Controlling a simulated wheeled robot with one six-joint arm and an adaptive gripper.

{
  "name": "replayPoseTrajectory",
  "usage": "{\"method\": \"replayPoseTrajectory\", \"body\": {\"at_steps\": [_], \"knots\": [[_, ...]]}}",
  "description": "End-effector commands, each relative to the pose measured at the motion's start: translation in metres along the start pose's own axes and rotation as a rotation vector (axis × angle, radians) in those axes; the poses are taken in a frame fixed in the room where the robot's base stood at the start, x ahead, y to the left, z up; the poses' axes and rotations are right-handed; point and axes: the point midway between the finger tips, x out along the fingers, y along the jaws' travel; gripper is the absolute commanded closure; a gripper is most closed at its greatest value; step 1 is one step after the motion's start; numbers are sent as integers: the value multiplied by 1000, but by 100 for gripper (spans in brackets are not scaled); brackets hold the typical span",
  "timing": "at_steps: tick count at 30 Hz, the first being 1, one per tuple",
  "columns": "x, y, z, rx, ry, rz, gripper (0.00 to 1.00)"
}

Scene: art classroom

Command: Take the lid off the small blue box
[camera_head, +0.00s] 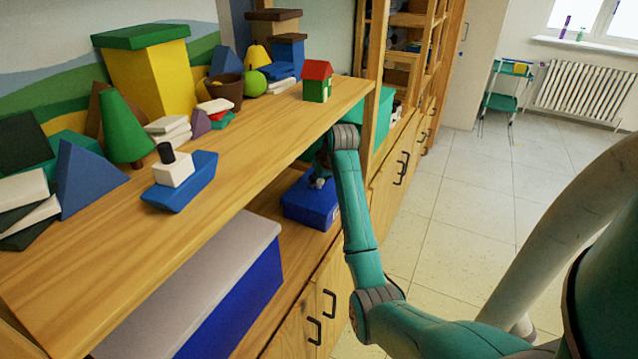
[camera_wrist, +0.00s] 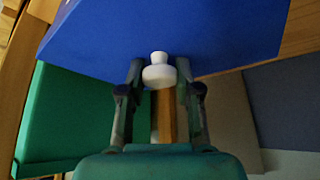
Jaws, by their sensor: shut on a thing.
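The small blue box (camera_head: 308,214) sits on the lower shelf, under the wooden top board. Its blue lid (camera_wrist: 150,35) fills the upper part of the wrist view and has a white knob (camera_wrist: 158,72). My gripper (camera_head: 318,182) reaches down over the box from above. In the wrist view my gripper (camera_wrist: 157,78) has its two fingers on either side of the knob, shut on it. The fingers and arm hide part of the lid in the head view. I cannot see a gap between lid and box.
A large blue box with a grey lid (camera_head: 190,280) stands at left on the same shelf. A green box (camera_wrist: 75,120) is on the other side. The top board (camera_head: 215,205) above holds a toy boat (camera_head: 180,185), a toy house (camera_head: 317,80) and several blocks. Floor at right is clear.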

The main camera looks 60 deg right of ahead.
Motion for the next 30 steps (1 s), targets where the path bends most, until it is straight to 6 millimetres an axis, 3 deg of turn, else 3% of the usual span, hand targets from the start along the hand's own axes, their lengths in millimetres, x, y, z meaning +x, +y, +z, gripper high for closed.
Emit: {"method": "replayPoseTrajectory", "body": {"at_steps": [5, 30], "knots": [[-13, 0, -8, -1, 3, 1, 100], [-78, 0, 114, 1, -4, -1, 100]]}}
